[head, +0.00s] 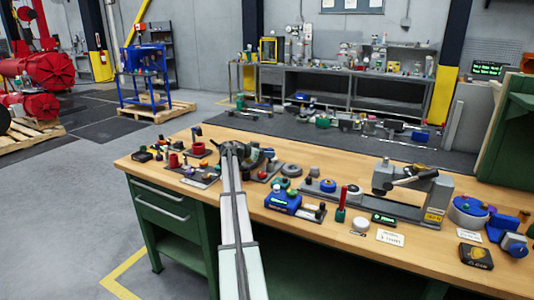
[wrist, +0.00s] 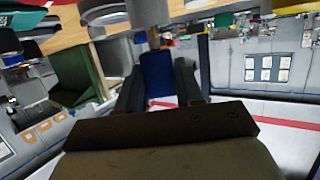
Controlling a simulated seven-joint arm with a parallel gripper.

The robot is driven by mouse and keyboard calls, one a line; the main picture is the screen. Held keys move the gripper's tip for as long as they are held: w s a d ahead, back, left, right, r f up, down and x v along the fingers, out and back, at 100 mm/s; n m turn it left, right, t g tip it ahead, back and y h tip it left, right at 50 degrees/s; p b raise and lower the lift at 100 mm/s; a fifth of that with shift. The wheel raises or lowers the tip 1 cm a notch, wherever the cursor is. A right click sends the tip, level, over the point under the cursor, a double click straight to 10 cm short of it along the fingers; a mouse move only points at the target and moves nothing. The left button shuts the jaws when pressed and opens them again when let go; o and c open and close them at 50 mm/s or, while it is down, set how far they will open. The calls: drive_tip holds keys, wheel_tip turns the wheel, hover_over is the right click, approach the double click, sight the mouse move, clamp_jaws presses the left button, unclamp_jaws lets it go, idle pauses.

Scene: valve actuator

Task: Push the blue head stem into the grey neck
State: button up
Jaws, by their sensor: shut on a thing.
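My gripper (wrist: 160,80) is shut on the blue head (wrist: 158,72), which sits between its two dark fingers in the wrist view. A short brownish-grey stem (wrist: 155,38) shows just beyond the blue head, towards a dark grey part (wrist: 148,12) at the top edge. That part may be the grey neck; I cannot tell whether the stem is in it or only lined up with it. In the head view my gripper (head: 255,160) is low over the left half of the bench, and my arm hides most of what it holds.
The wooden bench (head: 240,196) carries many parts. Right of my gripper are a grey disc (head: 291,170), a blue block (head: 283,202) and a grey rail fixture (head: 430,200). Red parts (head: 198,149) stand to its left. The bench's front left strip is clear.

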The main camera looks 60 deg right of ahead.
drive_tip(key=o, duration=1.2)
drive_tip(key=shift+f, duration=0.1)
wheel_tip(320, 180, up, 10)
idle(0.3)
